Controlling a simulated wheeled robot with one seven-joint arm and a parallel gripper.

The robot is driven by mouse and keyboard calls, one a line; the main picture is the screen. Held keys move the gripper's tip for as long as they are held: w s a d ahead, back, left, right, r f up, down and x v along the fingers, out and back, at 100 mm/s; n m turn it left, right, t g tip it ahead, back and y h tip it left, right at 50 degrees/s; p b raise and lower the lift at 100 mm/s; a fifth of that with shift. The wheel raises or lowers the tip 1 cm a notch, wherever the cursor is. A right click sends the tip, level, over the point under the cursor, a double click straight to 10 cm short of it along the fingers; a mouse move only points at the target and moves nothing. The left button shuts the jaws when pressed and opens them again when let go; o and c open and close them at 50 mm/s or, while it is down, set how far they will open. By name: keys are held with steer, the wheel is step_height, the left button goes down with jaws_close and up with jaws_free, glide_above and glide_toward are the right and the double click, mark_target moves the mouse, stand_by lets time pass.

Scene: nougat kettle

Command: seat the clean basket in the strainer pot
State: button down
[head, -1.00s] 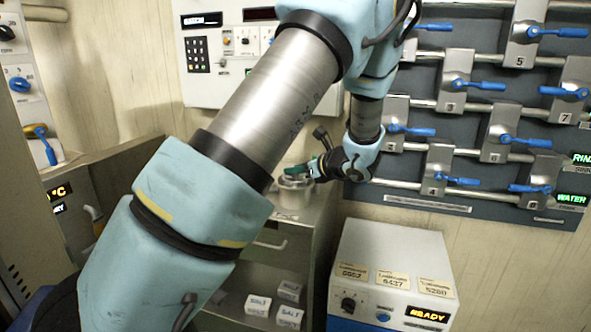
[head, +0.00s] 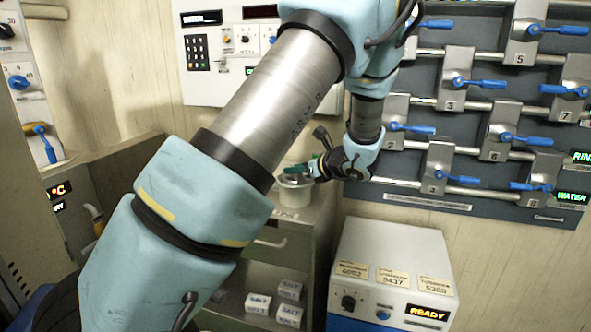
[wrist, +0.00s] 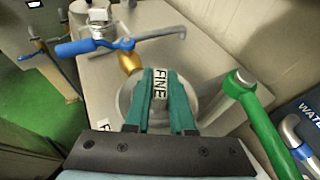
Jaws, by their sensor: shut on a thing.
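My gripper (wrist: 160,100) has its teal fingers shut on a piece with a white tag reading FINE (wrist: 160,84), which appears to be part of the basket. The fingers and wrist hide most of the basket below the tag. In the wrist view a round pale metal pot (wrist: 209,106) shows around and under the fingers. In the head view my gripper (head: 291,171) is right above the pot (head: 294,196), which stands on a metal cabinet top. I cannot tell whether the basket is inside the pot or just above it, or whether it is clean.
A blue-handled valve (wrist: 95,46) and a brass-coloured part stand beside the pot, and a green lever (wrist: 258,118) is on its right. In the head view a valve panel (head: 480,125) is on the right wall. A white box reading READY (head: 390,270) stands lower right. Salt boxes (head: 275,303) sit on a shelf.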

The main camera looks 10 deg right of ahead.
steer(key=shift+f+b, duration=0.4)
steer(key=shift+f, duration=0.25)
stand_by(0.8)
steer(key=c, duration=0.7)
jaws_free()
steer(key=shift+o, duration=0.4)
steer(key=o, duration=0.4)
steer(key=shift+c, duration=0.2)
steer(key=shift+o, duration=0.2)
steer(key=shift+r+p, duration=3.1)
steer(key=shift+r, duration=0.9)
steer(key=shift+a, duration=0.1)
